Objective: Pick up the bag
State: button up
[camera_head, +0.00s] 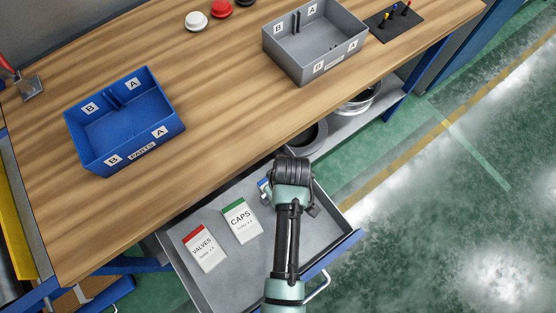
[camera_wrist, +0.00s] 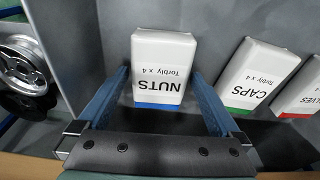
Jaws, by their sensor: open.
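A white bag labelled NUTS with a blue band (camera_wrist: 164,65) stands in the wrist view between the two blue fingers of my gripper (camera_wrist: 162,82). The gripper is open, with one finger on each side of the bag; I cannot tell whether they touch it. In the head view my arm hides most of this bag, and only a bit of blue and white shows beside the wrist. A white CAPS bag with a green band (camera_head: 242,221) and a white VALVES bag with a red band (camera_head: 204,249) lie to the left in the open grey drawer (camera_head: 180,243).
The wooden workbench (camera_head: 215,100) overhangs the drawer's back. On it are a blue parts bin (camera_head: 125,125) and a grey bin (camera_head: 315,45). Wheel rims (camera_head: 358,100) sit on a lower shelf. The drawer's front wall and handle (camera_head: 318,288) are near my arm.

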jog(key=c, duration=1.1)
jog(key=shift+c, duration=0.6)
jog(key=shift+r, duration=0.15)
